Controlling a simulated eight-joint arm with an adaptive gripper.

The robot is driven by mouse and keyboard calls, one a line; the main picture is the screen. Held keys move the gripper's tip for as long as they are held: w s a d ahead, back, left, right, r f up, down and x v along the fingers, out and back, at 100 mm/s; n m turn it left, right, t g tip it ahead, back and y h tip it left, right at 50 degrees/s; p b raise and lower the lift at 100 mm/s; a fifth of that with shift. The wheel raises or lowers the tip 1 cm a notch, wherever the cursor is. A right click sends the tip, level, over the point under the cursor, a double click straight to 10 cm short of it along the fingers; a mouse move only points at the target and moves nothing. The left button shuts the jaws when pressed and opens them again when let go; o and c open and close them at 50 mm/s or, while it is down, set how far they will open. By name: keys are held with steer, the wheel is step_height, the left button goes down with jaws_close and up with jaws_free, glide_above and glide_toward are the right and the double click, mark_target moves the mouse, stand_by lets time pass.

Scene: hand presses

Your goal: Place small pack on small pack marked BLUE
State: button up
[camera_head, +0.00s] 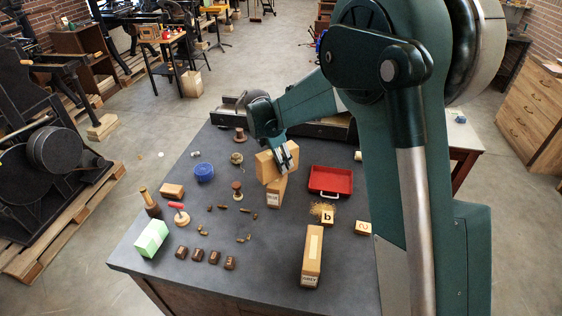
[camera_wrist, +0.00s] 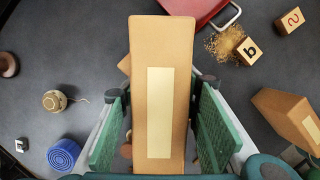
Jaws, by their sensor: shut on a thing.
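My gripper (camera_head: 284,158) is shut on a small brown pack (camera_head: 267,166) and holds it above the pack marked BLUE. In the wrist view the held pack (camera_wrist: 164,50), with a pale label, lies between the green pads of my gripper (camera_wrist: 163,125). The pack marked BLUE (camera_head: 273,199) stands on the table below it, partly covered by the held pack. Whether the two touch, I cannot tell. In the wrist view the held pack hides most of what lies below. Another pack, marked GREY (camera_head: 311,262), stands at the table's front right; a pack also shows at the wrist view's right (camera_wrist: 280,115).
A red tray (camera_head: 331,181) stands right of the BLUE pack. Lettered blocks (camera_head: 327,218) and a golden heap lie in front of it. A blue round thing (camera_head: 204,172), spools, a green-white box (camera_head: 151,239) and dark stamps (camera_head: 197,255) are to the left. The table's front middle is clear.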

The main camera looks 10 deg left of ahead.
steer(key=shift+f, duration=0.15)
steer(key=o, duration=1.4)
steer(key=shift+c, duration=0.2)
steer(key=v, duration=1.2)
